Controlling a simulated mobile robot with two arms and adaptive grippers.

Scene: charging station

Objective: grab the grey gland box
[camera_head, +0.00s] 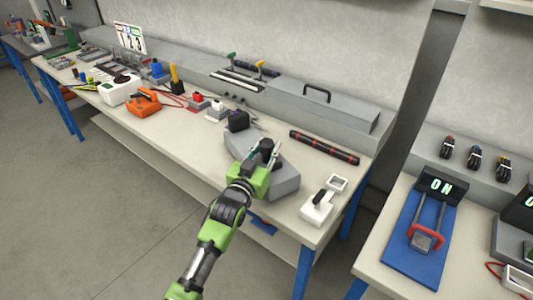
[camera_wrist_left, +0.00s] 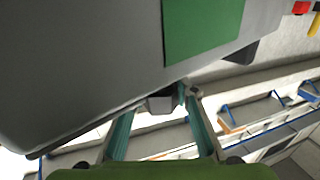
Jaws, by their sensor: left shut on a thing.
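The grey gland box (camera_head: 285,180) is at the near edge of the long workbench, right of its middle, in the head view. It fills the upper left of the left wrist view (camera_wrist_left: 85,65), with a green panel (camera_wrist_left: 200,28) on its face. My left gripper (camera_head: 266,152) is at the box and hides part of it. In the wrist view my left fingertips (camera_wrist_left: 182,96) are shut at a small grey protruding part (camera_wrist_left: 162,103) on the box's edge. I cannot tell whether the box touches the tabletop. My right gripper is not in view.
A dark purple-black object (camera_head: 238,121) is just behind the box. A black-red rod (camera_head: 324,148) and a white device (camera_head: 317,207) lie to its right. An orange tool (camera_head: 145,102) is further left. A second table (camera_head: 370,262) stands right, across a gap.

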